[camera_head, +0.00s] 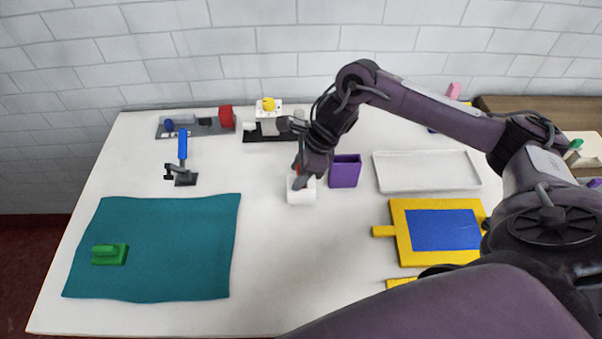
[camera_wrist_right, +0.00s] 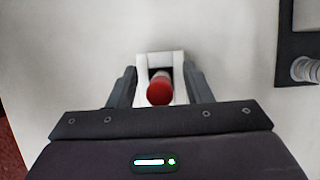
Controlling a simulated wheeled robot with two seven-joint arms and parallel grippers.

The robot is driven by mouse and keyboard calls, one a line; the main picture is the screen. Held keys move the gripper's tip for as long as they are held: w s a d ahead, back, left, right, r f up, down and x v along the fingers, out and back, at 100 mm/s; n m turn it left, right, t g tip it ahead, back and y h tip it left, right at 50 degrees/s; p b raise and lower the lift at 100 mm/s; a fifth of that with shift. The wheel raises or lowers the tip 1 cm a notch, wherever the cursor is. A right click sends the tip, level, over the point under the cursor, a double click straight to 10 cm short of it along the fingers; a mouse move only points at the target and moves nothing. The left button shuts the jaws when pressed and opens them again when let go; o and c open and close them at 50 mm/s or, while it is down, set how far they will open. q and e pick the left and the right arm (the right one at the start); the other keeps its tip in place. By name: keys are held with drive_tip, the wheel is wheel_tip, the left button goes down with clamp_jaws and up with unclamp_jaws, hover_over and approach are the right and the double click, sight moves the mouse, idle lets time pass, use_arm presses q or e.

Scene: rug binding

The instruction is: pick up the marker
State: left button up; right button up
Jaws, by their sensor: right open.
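The marker, with a round red end, shows in the right wrist view (camera_wrist_right: 159,92). It stands in a white holder (camera_wrist_right: 177,58), which sits near the middle of the table in the head view (camera_head: 301,196). A small bit of red shows above the holder there, mostly hidden by my gripper. My right gripper (camera_head: 304,180) is over the holder and points down. In the wrist view its two fingers are apart, one on each side of the marker, with gaps visible between. My left gripper is not in view.
A purple box (camera_head: 345,173) stands just right of the holder, with a white tray (camera_head: 427,187) beyond it. A yellow-framed blue board (camera_head: 402,245) lies at the right. A teal mat (camera_head: 170,260) with a green block (camera_head: 110,254) lies at the left. Several devices line the back edge.

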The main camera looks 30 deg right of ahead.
drive_tip(key=shift+w+a+f, duration=0.1)
drive_tip(key=shift+f, duration=0.3)
drive_tip(key=shift+c, duration=0.5)
clamp_jaws()
drive_tip(key=shift+r, duration=0.1)
